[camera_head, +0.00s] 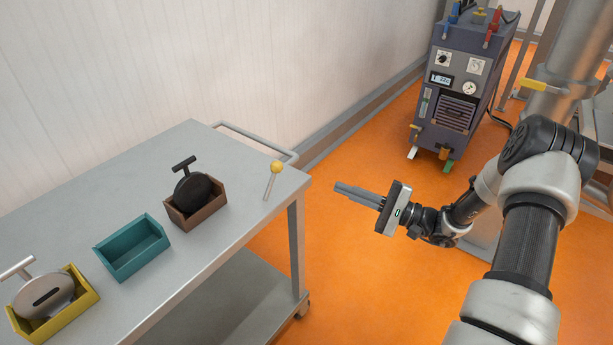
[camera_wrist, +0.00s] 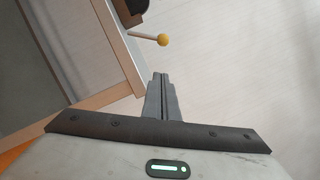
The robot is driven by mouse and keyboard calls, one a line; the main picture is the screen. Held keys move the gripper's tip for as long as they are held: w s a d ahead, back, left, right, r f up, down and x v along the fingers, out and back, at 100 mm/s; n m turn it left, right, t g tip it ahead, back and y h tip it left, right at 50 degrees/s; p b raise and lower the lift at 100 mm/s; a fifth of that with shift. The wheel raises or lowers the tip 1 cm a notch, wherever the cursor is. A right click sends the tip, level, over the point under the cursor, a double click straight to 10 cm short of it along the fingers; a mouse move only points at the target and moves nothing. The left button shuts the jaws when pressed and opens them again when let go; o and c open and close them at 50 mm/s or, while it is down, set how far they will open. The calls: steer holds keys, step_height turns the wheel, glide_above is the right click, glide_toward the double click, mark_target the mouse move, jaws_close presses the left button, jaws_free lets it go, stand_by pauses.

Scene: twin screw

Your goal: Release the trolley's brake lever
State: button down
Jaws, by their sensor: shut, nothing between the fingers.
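The brake lever (camera_head: 269,183) is a thin pale rod with a yellow ball knob, standing tilted at the right end of the trolley top (camera_head: 232,220). In the wrist view the lever's yellow knob (camera_wrist: 163,40) shows beyond my fingertips, with its rod running to the left. My gripper (camera_head: 338,187) is to the right of the trolley's end, clear of it, with its fingers pointing left towards the lever. In the wrist view my gripper (camera_wrist: 160,76) has its fingers together with nothing between them. A gap separates the fingertips from the knob.
On the trolley stand a brown box (camera_head: 196,217) with a black disc, an empty teal box (camera_head: 133,247), and a yellow box (camera_head: 82,290) with a grey disc. A push handle (camera_head: 255,138) sticks out at the far end. A dark machine (camera_head: 462,85) stands behind on the orange floor.

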mark_target(271, 182)
steer(key=s+r+x, duration=0.1)
steer(key=s+x, duration=0.1)
steer(key=x, duration=1)
steer(key=shift+a+r, duration=0.3)
steer(key=shift+a, duration=0.45)
steer(key=shift+s+d+r, duration=0.1)
